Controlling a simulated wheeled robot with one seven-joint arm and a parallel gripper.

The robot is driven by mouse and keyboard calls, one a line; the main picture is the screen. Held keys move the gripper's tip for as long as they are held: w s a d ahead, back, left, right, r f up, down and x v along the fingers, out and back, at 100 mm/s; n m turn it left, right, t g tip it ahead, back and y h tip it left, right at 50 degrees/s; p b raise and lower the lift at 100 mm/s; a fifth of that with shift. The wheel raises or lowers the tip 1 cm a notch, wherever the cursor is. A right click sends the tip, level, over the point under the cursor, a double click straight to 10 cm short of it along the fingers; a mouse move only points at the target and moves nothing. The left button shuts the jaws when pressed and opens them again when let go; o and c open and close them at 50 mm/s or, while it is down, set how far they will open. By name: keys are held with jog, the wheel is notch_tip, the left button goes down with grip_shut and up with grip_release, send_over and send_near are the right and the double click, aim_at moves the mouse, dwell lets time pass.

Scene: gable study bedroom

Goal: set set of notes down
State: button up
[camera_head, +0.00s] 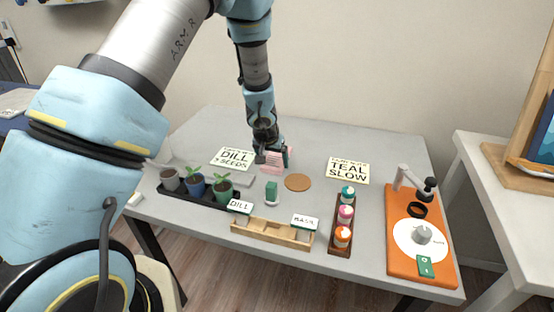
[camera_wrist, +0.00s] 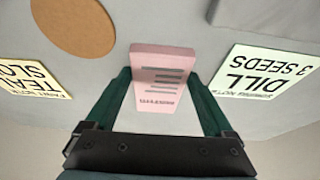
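The set of notes is a pink pad (camera_head: 275,163) with dark printed lines, at the back middle of the grey table. In the wrist view the pad (camera_wrist: 163,78) fills the space between my gripper's two dark green fingertips. My gripper (camera_head: 274,157) is shut on the pad, one finger along each side edge. The pad's far end reaches past the fingertips. Whether its underside touches the table cannot be told.
A DILL 3 SEEDS card (camera_head: 235,158) lies left of the pad, and a TEAL SLOW card (camera_head: 348,170) lies right. A round cork mat (camera_head: 298,182) is just right of it. Potted seedlings (camera_head: 221,187), a wooden rack (camera_head: 272,234), paint bottles (camera_head: 345,214) and an orange board (camera_head: 402,262) stand nearer.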

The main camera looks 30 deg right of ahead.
jog(key=shift+r, duration=0.1)
jog(key=c, duration=1)
